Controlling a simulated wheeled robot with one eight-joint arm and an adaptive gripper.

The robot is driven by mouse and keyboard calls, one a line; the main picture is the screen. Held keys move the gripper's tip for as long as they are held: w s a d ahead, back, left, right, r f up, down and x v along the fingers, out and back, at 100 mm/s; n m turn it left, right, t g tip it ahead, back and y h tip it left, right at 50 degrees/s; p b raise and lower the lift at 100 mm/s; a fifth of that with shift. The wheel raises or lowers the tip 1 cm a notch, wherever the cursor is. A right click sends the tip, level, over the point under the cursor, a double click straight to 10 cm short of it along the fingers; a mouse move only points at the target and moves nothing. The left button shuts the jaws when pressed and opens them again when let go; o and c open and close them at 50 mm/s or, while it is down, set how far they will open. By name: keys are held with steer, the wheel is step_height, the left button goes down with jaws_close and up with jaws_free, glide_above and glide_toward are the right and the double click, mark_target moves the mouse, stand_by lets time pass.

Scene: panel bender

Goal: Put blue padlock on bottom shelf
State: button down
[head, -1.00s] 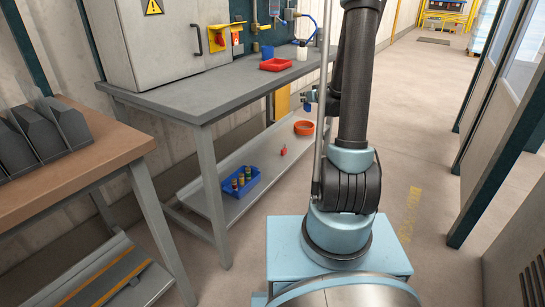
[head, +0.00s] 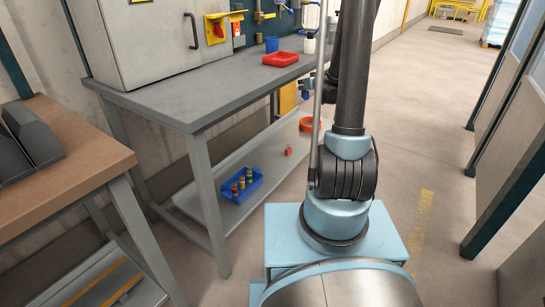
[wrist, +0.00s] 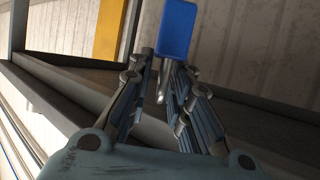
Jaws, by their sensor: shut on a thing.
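The blue padlock (wrist: 177,28) shows in the wrist view at the top, its blue body beyond my fingertips. My gripper (wrist: 170,72) is shut on it, seemingly at its grey shackle. In the head view my arm hides most of the gripper, and the padlock cannot be made out clearly. The bottom shelf (head: 262,158) is the pale lower board under the grey workbench (head: 170,98), left of my arm in the head view.
On the bottom shelf are a blue bin (head: 237,196) with several small cylinders, a small red object (head: 288,150) and an orange bowl (head: 308,124). Bare shelf lies between them.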

steer(key=shift+w, duration=0.1)
steer(key=w+f, duration=0.6)
steer(key=w, duration=0.2)
steer(key=n+g+y, duration=0.1)
steer(key=n+y, duration=0.1)
steer(key=y, duration=0.1)
glide_above(295, 143)
steer(key=shift+s+a+f, duration=0.1)
steer(key=shift+f, duration=8.9)
steer(key=shift+s+a+f, duration=0.1)
steer(key=shift+f, duration=8.9)
steer(key=c, duration=1.5)
jaws_free()
steer(key=shift+o, duration=0.2)
